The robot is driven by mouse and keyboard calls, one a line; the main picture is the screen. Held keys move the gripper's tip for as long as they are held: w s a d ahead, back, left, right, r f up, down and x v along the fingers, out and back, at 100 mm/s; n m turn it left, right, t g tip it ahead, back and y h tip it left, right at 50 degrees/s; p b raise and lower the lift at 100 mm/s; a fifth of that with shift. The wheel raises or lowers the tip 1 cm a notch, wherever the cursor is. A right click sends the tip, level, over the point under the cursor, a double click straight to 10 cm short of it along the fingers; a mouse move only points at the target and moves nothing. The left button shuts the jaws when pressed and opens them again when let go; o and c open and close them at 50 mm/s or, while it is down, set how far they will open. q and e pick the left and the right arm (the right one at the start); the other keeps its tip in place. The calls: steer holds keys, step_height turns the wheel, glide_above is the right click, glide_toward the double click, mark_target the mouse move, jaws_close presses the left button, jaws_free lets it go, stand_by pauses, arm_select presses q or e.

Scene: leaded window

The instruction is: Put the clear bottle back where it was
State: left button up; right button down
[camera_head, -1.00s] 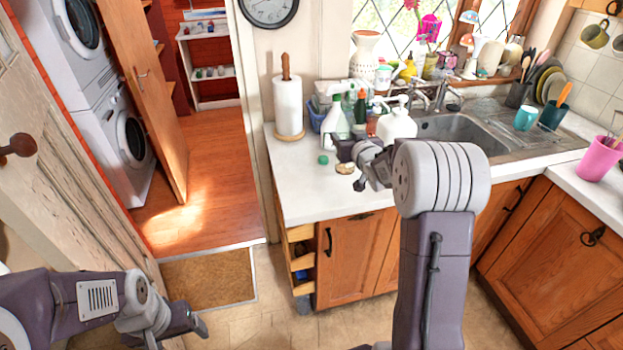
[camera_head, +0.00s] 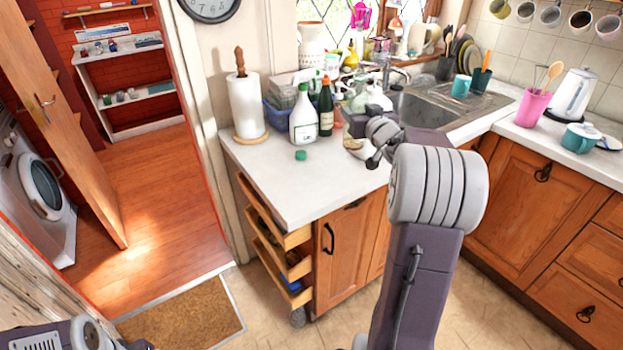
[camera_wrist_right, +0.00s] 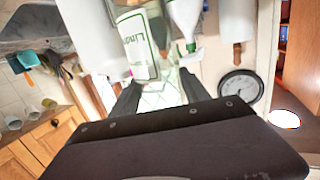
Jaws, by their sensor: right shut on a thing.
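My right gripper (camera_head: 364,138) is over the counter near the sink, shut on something. In the head view my own wrist hides what it holds. In the right wrist view a pale, see-through bottle with a white label and green lettering (camera_wrist_right: 140,48) appears at the fingertips (camera_wrist_right: 160,88); I take it to be the clear bottle. Its top is cut off by the frame edge. My left arm shows only at the bottom left corner of the head view, and its fingers are out of frame.
A spray bottle (camera_head: 303,118), a dark green bottle (camera_head: 326,108) and a paper towel roll (camera_head: 246,105) stand on the white counter (camera_head: 268,170). A small green item (camera_head: 300,155) lies there. The counter's front left is clear. The sink (camera_head: 420,108) is at right.

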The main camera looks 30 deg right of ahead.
steer(key=w+a+f+b, duration=0.5)
steer(key=w+a+f, duration=0.1)
steer(key=a+f, duration=0.4)
steer(key=shift+w+a+f+b, duration=0.15)
steer(key=shift+a+f+b, duration=0.2)
steer(key=shift+f+b, duration=0.1)
steer(key=shift+f, duration=0.2)
steer(key=c, duration=0.5)
jaws_free()
steer(key=shift+r, duration=0.1)
